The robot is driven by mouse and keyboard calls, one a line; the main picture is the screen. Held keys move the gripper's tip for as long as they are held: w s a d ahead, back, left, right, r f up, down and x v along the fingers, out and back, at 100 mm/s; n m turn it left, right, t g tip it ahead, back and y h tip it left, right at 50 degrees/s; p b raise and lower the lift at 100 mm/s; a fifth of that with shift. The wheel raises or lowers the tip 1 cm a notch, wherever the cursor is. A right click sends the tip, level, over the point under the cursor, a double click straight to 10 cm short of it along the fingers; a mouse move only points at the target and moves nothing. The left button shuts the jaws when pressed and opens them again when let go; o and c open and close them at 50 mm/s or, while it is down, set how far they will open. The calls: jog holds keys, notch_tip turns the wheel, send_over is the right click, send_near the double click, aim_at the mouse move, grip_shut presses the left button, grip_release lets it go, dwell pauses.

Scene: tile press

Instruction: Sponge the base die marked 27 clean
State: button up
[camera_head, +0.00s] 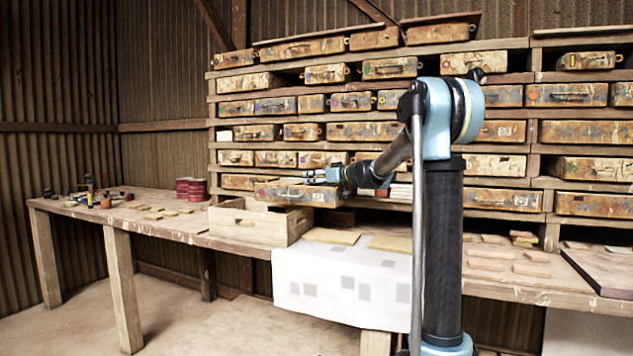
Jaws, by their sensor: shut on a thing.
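My gripper (322,177) is in front of the lower shelves, reaching left. It is shut at the upper right of a weathered orange-brown die (285,194). This die juts out in front of the shelf, above the right part of an open wooden crate (245,224). Whether the shelf still bears any of its weight cannot be told. Many similar stained dies, such as one at the upper left (303,49), fill the rack. No number 27 is readable on any of them. I cannot pick out a sponge for certain.
A long wooden bench (160,215) runs below the rack. A white cloth with grey squares (345,280) hangs over its front. Flat tan slabs (332,236) lie behind the cloth. Red tins (190,190) stand left of the crate. Tiles (485,263) lie at right, near a dark board (605,270).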

jog(key=shift+s+a+f, duration=0.1)
jog(key=shift+s+a, duration=0.1)
jog(key=shift+s, duration=0.5)
jog(key=shift+w+d, duration=0.2)
jog(key=shift+w, duration=0.45)
jog(key=shift+w+d, duration=0.2)
jog(key=shift+w, duration=0.4)
jog(key=shift+w+d, duration=0.25)
jog(key=shift+w, duration=0.35)
jog(key=shift+w+d, duration=0.2)
jog(key=shift+w, duration=0.35)
jog(key=shift+s, duration=0.15)
jog(key=shift+s+a, duration=0.25)
jog(key=shift+s, duration=0.3)
jog(key=shift+s+a, duration=0.2)
jog(key=shift+s, duration=0.3)
